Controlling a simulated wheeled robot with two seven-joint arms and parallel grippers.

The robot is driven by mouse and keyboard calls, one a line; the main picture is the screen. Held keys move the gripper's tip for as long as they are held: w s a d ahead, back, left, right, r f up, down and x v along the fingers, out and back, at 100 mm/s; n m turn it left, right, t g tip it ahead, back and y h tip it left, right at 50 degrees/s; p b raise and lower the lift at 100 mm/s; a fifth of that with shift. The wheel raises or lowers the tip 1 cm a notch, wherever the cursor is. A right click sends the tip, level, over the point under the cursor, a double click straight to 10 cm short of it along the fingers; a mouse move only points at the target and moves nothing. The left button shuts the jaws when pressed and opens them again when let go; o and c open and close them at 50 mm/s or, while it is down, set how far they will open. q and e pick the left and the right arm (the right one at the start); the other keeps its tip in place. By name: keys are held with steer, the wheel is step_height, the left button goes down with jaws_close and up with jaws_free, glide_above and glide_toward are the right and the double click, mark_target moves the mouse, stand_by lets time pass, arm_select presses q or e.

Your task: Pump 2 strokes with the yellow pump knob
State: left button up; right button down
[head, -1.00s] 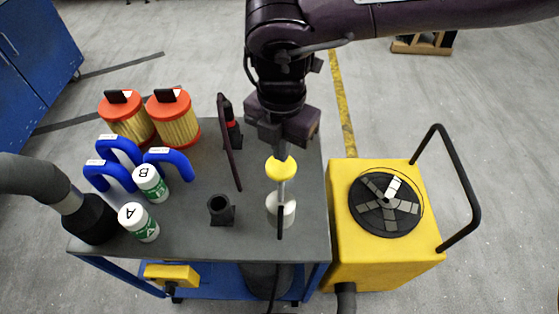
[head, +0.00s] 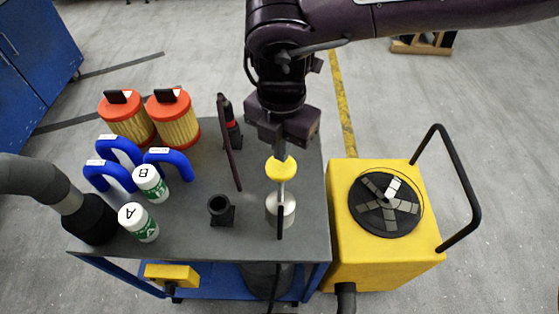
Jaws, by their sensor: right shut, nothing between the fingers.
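The yellow pump knob (head: 281,170) tops a thin rod that rises from a pale round pump body (head: 280,210) near the right side of the grey cart top (head: 200,241). My right gripper (head: 280,154) points down directly above the knob. It is shut and empty, with its fingertips at the knob's top; I cannot tell for sure if they touch. A black handle stands in front of the pump body. My left gripper is not in view.
White bottles A (head: 139,222) and B (head: 150,183), blue curved hoses (head: 170,160) and orange-capped filters (head: 175,120) fill the cart's left. A yellow machine (head: 355,262) stands right.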

steer(key=b, duration=0.8)
glide_above(281, 201)
steer(key=shift+w+f, duration=0.15)
steer(key=shift+f, duration=2.85)
steer(key=shift+w+f, duration=0.1)
steer(key=shift+f, duration=2.85)
steer(key=shift+w+r+p, duration=0.1)
steer(key=shift+r+p, duration=4.1)
steer(key=shift+r, duration=1.75)
